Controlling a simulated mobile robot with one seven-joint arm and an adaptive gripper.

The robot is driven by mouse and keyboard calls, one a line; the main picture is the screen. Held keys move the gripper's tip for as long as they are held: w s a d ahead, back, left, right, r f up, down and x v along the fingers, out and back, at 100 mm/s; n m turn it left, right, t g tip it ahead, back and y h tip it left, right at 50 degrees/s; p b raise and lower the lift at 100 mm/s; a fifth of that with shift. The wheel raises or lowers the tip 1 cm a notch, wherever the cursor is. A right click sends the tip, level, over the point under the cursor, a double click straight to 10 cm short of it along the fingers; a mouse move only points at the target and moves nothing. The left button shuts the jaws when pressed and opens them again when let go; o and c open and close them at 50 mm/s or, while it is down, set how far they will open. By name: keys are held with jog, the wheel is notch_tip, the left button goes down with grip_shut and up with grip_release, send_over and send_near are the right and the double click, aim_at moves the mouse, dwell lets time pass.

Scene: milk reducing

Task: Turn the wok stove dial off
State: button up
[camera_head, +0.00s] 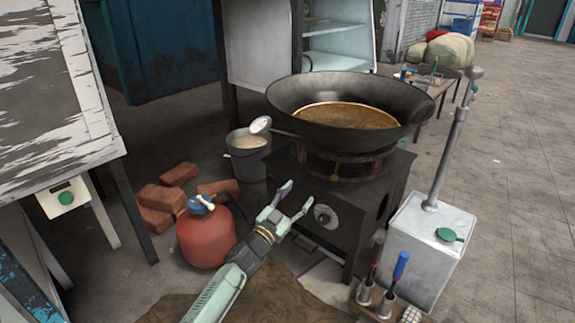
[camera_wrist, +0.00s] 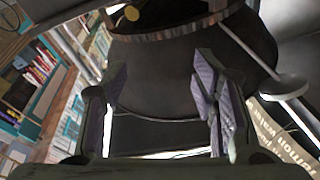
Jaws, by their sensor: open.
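The wok stove (camera_head: 355,205) is a dark boxy metal burner. A large black wok (camera_head: 290,105) with brown liquid (camera_head: 345,115) sits on the burner ring. My gripper (camera_head: 297,199) is open and empty, just left of the dial and in front of the stove face. The fingers look apart from the dial. In the wrist view, the two padded fingers of my gripper (camera_wrist: 160,78) stand wide apart before a dark rounded surface; I cannot make out the dial there.
A red gas cylinder (camera_head: 206,236) stands left of my arm, with bricks (camera_head: 160,198) behind it. A grey pot (camera_head: 248,165) is left of the stove. A white metal canister (camera_head: 425,245) and a holder with tools (camera_head: 380,300) stand to the right. Floor at far right is clear.

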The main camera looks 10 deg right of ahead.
notch_tip(320, 180, up, 12)
jog(key=a+t+p, duration=0.1)
jog(key=a+t, duration=0.1)
jog(key=shift+s+a+f, duration=0.2)
jog(key=shift+a, duration=0.2)
